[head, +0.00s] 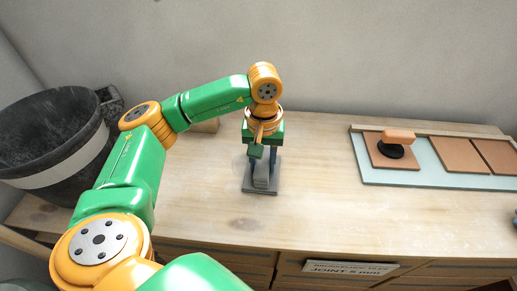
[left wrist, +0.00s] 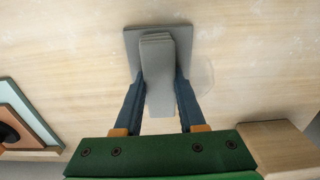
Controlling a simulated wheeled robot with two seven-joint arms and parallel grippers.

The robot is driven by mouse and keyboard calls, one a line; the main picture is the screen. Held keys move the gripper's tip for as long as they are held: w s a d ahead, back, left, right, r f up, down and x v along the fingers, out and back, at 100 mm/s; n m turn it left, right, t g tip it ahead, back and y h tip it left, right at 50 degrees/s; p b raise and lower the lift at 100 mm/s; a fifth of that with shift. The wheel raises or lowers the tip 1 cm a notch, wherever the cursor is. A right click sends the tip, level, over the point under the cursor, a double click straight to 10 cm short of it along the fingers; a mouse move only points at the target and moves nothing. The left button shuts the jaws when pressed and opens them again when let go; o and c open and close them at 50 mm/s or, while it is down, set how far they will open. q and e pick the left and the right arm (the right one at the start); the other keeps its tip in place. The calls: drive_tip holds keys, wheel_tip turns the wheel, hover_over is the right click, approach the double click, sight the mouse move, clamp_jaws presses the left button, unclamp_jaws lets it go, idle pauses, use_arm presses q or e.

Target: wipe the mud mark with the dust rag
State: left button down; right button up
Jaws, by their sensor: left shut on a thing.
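The dust rag (head: 262,186) is a grey folded cloth with a flat square lower part and a raised fold. It appears to lie flat on the wooden bench top. My left gripper (head: 262,165) points down and is shut on the raised fold. In the left wrist view the rag (left wrist: 157,85) stands between the two blue fingers of the left gripper (left wrist: 158,95). A very faint pale patch (left wrist: 205,78) shows on the wood beside the rag; I cannot tell whether it is the mud mark. My right gripper is not in view.
A black bucket (head: 45,150) with a pale band stands at the left. A pale blue board (head: 400,180) with brown tiles and a wooden-handled black suction tool (head: 397,140) lies at the right. A wooden block (head: 206,125) sits behind my arm.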

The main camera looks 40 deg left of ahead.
use_arm(q)
drive_tip(key=shift+w+a+f, duration=0.1)
drive_tip(key=shift+w+a, duration=0.3)
drive_tip(key=shift+w, duration=0.3)
drive_tip(key=shift+w+a, duration=0.4)
drive_tip(key=shift+w, duration=0.3)
drive_tip(key=shift+w+a+r+p, duration=0.1)
drive_tip(key=shift+r+p, duration=0.65)
drive_tip(key=shift+r, duration=0.05)
drive_tip(key=shift+f, duration=0.1)
drive_tip(key=shift+s+d+f, duration=0.1)
drive_tip(key=shift+s+d, duration=0.4)
drive_tip(key=shift+s, duration=0.35)
drive_tip(key=shift+s+d, duration=0.5)
drive_tip(key=shift+s, duration=0.3)
drive_tip(key=shift+p, duration=0.35)
